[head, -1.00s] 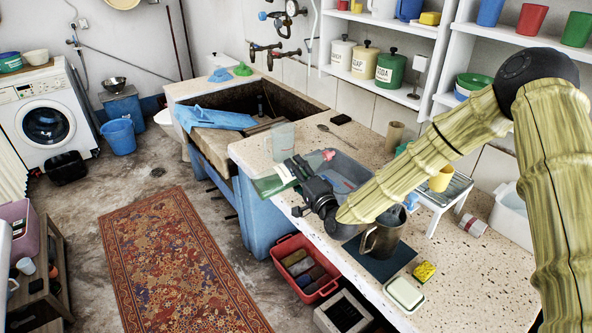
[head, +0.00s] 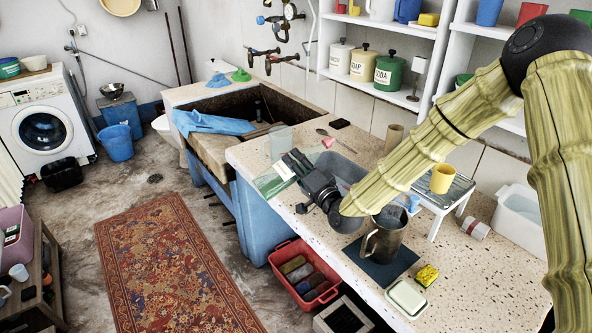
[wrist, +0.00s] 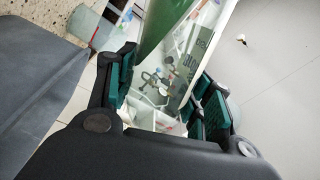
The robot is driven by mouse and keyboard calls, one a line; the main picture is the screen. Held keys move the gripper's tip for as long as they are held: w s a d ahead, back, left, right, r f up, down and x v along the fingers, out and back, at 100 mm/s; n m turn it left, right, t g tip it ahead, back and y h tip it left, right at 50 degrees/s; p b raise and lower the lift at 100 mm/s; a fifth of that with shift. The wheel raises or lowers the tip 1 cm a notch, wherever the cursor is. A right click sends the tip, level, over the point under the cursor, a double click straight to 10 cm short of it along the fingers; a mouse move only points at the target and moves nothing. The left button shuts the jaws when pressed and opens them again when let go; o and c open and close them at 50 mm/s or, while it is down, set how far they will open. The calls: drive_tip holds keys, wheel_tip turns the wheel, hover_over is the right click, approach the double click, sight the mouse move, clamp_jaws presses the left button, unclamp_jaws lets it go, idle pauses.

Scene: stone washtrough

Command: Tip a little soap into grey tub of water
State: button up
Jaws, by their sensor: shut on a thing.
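My gripper (head: 296,170) is shut around a clear bottle of green soap with a pale label (head: 284,171), above the counter. The bottle is steeply tilted. Its green end (head: 268,186) points lower left, and a pink tip (head: 328,142) shows at the upper right, beside the grey tub. In the wrist view the bottle (wrist: 178,28) passes between the dark green finger pads. The grey tub (head: 351,170) stands on the counter behind my gripper, partly hidden by my gripper and arm. Its water is hardly visible.
A clear tumbler (head: 280,140) stands behind the bottle. A metal jug (head: 383,240) stands on a dark mat (head: 378,270) in front of my arm. A yellow cup (head: 442,178) stands on a small rack (head: 455,192). A sponge (head: 427,275) and soap dish (head: 407,298) lie at the front.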

drive_tip(key=shift+w+d+r+n, duration=0.1)
drive_tip(key=shift+d+r+n, duration=0.1)
drive_tip(key=shift+r+n, duration=0.35)
drive_tip(key=shift+r+p, duration=0.15)
drive_tip(key=shift+p, duration=1.55)
drive_tip(key=shift+w+d+r+n+p, duration=0.2)
drive_tip(key=shift+r+n, duration=0.15)
drive_tip(key=shift+n, duration=0.2)
drive_tip(key=shift+w+d+r+n+p, duration=0.1)
drive_tip(key=shift+d+r+n, duration=0.15)
drive_tip(key=shift+n, duration=0.25)
drive_tip(key=shift+b, duration=0.5)
drive_tip(key=shift+f+b, duration=0.2)
drive_tip(key=shift+b, duration=1.5)
drive_tip(key=shift+r+b, duration=0.15)
drive_tip(key=shift+b, duration=0.9)
drive_tip(key=shift+r, duration=0.1)
